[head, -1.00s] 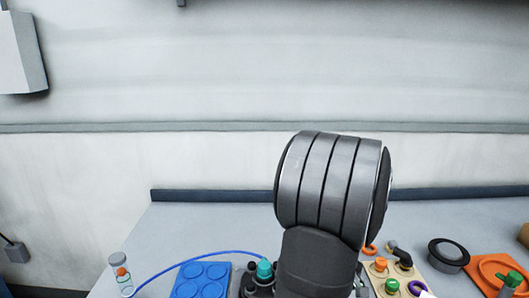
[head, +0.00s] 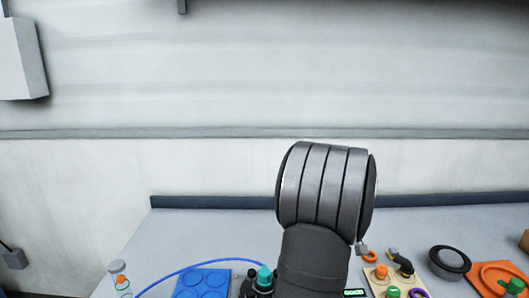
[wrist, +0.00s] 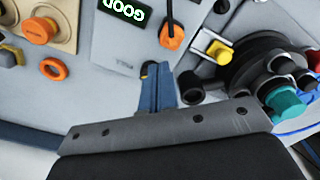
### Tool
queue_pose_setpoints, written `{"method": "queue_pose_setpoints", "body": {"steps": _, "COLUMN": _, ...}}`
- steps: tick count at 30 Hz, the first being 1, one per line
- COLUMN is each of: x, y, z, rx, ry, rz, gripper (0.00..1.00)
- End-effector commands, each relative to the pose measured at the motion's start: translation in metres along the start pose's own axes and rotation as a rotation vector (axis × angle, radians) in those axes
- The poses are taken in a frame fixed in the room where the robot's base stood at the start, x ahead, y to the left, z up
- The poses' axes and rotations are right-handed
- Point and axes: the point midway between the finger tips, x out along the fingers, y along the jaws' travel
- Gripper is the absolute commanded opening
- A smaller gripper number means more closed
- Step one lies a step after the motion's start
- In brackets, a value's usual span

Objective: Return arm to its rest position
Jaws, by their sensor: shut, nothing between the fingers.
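My gripper (wrist: 158,88) shows in the wrist view as two narrow blue fingers closed together, with nothing between them. It is over the grey worktop (wrist: 110,85), between the beige board and the dark fitting with the teal knob. How high it is above the worktop I cannot tell. In the head view my grey arm stands upright in the middle and hides the gripper.
A display reading GOOD (wrist: 125,10) and an orange tag (wrist: 172,35) are near the fingers. The teal knob (head: 264,275) and blue plate (head: 203,282) are left of my arm. The beige board (head: 378,285), black round part (head: 449,262) and orange tray (head: 490,279) are right.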

Motion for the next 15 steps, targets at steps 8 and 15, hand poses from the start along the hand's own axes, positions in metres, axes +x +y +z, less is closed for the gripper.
{"method": "queue_pose_setpoints", "body": {"steps": 8, "x": 0.013, "y": 0.019, "z": -0.026, "rx": -0.061, "ry": 0.0, "rz": 0.0, "gripper": 0.0}}
{"method": "queue_pose_setpoints", "body": {"steps": 15, "x": 0.017, "y": 0.024, "z": -0.033, "rx": -0.076, "ry": 0.0, "rz": 0.001, "gripper": 0.0}}
